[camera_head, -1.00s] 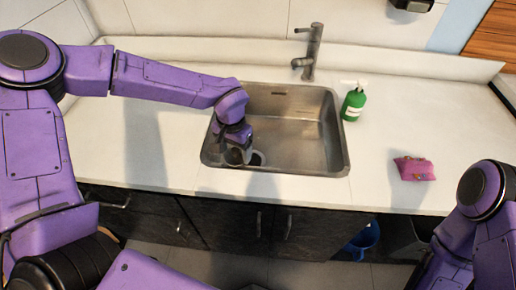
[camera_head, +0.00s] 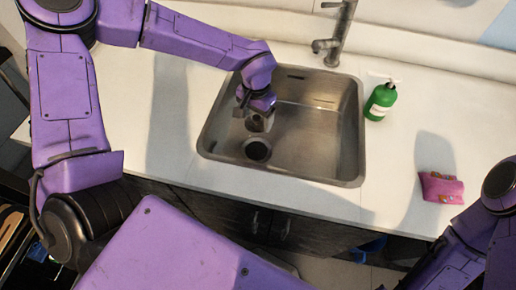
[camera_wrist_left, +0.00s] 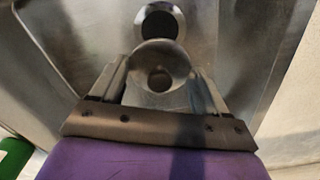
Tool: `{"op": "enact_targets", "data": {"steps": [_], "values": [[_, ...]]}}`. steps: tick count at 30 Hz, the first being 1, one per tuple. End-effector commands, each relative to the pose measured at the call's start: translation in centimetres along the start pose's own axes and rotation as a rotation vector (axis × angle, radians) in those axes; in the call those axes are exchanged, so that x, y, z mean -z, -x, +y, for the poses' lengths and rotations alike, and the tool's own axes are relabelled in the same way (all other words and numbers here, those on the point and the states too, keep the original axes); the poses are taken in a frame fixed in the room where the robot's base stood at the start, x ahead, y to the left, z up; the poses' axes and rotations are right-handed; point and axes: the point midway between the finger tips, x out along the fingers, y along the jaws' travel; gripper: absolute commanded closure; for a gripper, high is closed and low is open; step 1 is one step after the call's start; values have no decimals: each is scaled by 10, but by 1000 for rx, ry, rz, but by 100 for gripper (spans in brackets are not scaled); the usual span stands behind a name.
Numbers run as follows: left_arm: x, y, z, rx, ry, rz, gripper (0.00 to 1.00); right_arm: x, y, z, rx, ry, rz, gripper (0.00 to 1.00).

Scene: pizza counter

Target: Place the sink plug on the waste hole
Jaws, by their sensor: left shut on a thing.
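My left gripper (camera_head: 258,117) is inside the sink basin (camera_head: 318,135), shut on the sink plug (camera_head: 256,123). In the left wrist view the plug (camera_wrist_left: 160,68) is a round metal piece between the two fingers of the gripper (camera_wrist_left: 160,85). The waste hole (camera_head: 257,150) is a dark round opening in the basin floor, below the plug in the head view. It shows just beyond the plug in the left wrist view (camera_wrist_left: 159,20). The plug is apart from the hole in the head view. My right gripper is out of view; only part of that arm shows at the lower right.
A faucet (camera_head: 338,32) stands behind the sink. A green soap bottle (camera_head: 380,102) stands right of the basin, and a pink sponge-like packet (camera_head: 441,188) lies farther right on the white counter (camera_head: 400,150). The counter left of the sink is clear.

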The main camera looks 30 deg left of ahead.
Motion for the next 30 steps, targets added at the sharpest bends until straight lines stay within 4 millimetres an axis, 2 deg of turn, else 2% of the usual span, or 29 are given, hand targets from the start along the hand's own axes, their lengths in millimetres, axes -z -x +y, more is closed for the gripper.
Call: {"op": "enact_targets", "data": {"steps": [1,8,11,16,24,27,30], "values": [[0,-15,0,1,0,-1,55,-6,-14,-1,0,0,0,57],[0,-42,0,2,-2,-1,55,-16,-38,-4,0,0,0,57],[1,-48,1,1,-4,-1,55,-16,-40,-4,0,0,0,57],[0,-84,1,2,-5,-5,55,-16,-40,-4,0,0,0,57],[0,-129,1,2,-5,-4,55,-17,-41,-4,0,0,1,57],[0,-141,1,1,-4,-2,55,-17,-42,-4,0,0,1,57],[0,-143,1,1,-3,0,55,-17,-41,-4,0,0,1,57]]}}
